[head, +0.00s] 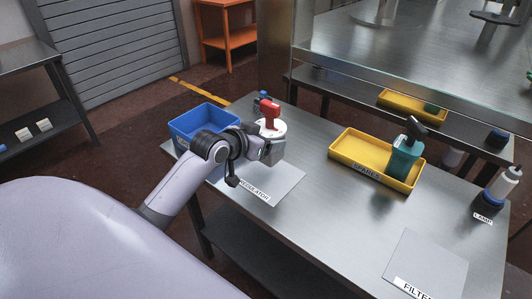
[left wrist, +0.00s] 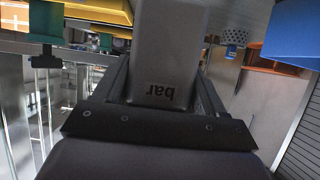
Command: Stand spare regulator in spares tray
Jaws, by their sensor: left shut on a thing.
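My left gripper (head: 268,150) is shut on the regulator, a grey block (left wrist: 165,55) marked "bar" that lies between the fingers in the left wrist view. In the head view a white round part with a red handle (head: 269,109) shows just above and behind the gripper; I cannot tell whether it belongs to the held block. The gripper is over the far part of the grey mat (head: 276,186) labelled REGULATOR. The yellow spares tray (head: 345,155), labelled SPARES, lies to the right. A teal container with a black top (head: 404,160) stands upright at its right end. My right gripper is not in view.
A blue bin (head: 200,119) stands left of the gripper. A bottle (head: 496,192) stands at the right edge by the LAMP label, and a grey FILTER mat (head: 428,262) is empty in front. Bare tabletop lies between the REGULATOR mat and the spares tray.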

